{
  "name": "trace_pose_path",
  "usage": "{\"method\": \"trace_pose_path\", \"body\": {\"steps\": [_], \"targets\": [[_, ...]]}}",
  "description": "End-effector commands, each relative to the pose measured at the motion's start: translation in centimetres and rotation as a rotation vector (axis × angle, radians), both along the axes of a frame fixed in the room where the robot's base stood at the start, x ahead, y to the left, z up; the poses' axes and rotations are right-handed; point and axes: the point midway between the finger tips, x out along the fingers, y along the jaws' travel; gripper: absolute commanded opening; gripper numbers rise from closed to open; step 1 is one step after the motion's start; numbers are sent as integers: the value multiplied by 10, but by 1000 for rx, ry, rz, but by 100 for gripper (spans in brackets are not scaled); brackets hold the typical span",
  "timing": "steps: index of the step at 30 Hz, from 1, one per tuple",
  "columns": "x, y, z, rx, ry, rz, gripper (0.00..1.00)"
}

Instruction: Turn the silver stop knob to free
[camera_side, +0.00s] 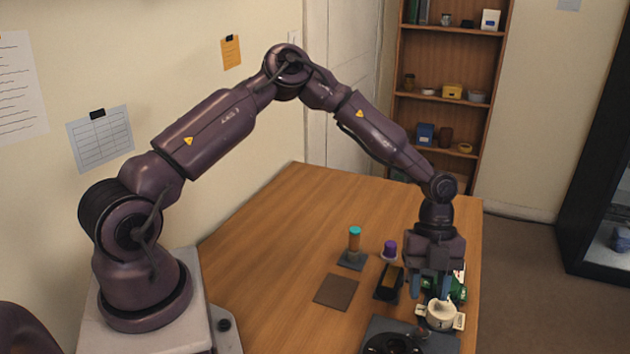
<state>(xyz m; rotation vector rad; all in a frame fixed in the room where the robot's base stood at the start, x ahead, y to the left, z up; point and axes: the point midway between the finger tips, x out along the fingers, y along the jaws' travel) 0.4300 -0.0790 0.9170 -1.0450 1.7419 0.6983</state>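My gripper (431,290) points down near the right edge of the table. Its two bluish fingers look spread apart, with nothing clearly held between them. Just below the fingertips is a white cylindrical part (441,314) with pale tabs at its sides. I cannot tell whether the fingers touch it. A dark base (437,343) with a black round part (393,344) is at the bottom edge and partly cut off. I cannot make out a silver stop knob; it may be hidden or too small.
A green item (458,290) lies close to the right of my gripper. To its left are a dark tray (384,296), a purple-topped piece (389,250), a teal-topped orange cylinder (354,243) and a flat brown mat (336,292). The table's left and far parts are clear.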

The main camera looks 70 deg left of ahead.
Motion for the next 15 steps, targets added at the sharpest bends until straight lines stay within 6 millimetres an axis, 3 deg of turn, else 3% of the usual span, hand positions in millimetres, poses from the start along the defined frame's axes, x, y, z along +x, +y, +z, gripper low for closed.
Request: {"method": "trace_pose_path", "body": {"steps": [7,10,15], "targets": [[10,18,48,1,-4,3,38],[9,16,47,19,41,120,38],[-8,14,39,65,160,332,38]]}}
